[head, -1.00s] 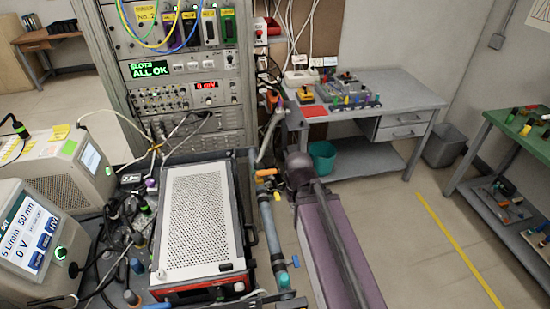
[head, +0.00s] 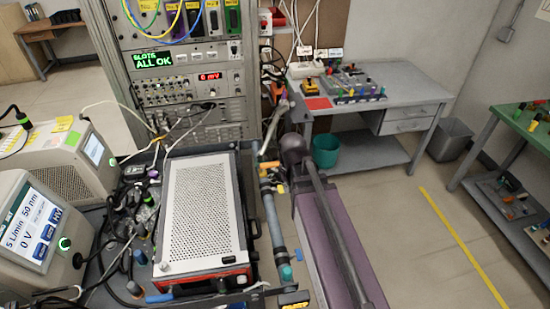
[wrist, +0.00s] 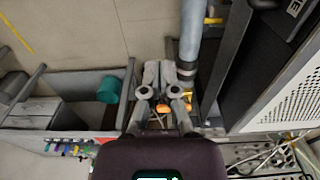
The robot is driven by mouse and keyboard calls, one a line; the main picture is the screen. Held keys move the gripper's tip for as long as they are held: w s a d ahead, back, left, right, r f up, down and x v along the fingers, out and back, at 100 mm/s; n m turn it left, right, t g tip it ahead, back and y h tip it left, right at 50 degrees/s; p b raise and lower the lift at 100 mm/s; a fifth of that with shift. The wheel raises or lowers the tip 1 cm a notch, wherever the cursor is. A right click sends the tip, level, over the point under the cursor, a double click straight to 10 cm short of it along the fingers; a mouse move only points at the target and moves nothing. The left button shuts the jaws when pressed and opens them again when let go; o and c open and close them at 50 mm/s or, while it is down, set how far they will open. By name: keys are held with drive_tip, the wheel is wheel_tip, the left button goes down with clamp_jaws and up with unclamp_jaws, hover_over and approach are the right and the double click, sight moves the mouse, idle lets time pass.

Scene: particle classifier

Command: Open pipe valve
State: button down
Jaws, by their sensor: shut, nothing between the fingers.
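A grey-blue upright pipe (head: 271,222) stands right of the perforated box, and it also shows at the top of the wrist view (wrist: 191,42). A yellow-orange valve handle (head: 272,188) sits near its upper end in the head view. Orange parts (wrist: 172,108) show behind and between my fingers in the wrist view. My gripper (wrist: 168,72) is shut and empty, with its fingertips beside the dark collar of the pipe. I cannot tell whether it touches the pipe or handle. In the head view my arm largely hides the gripper.
A perforated metal box (head: 200,209) stands close left of the pipe. An instrument rack (head: 186,70) stands behind it, with cables around. A grey desk (head: 422,82) and teal bin (head: 326,150) are further back. The floor at the right (head: 415,245) is clear.

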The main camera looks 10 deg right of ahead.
sight(270, 165)
drive_tip(key=w+r+t, duration=0.1)
drive_tip(key=w+t, duration=0.2)
drive_tip(key=w, duration=2.1)
drive_tip(key=shift+a, duration=0.15)
drive_tip(key=b+x, duration=1)
drive_tip(key=shift+s+r+p, duration=0.15)
drive_tip(key=shift+s+p, duration=0.2)
drive_tip(key=shift+s, duration=1.6)
drive_tip(key=shift+s+d, duration=0.1)
drive_tip(key=shift+d, duration=0.2)
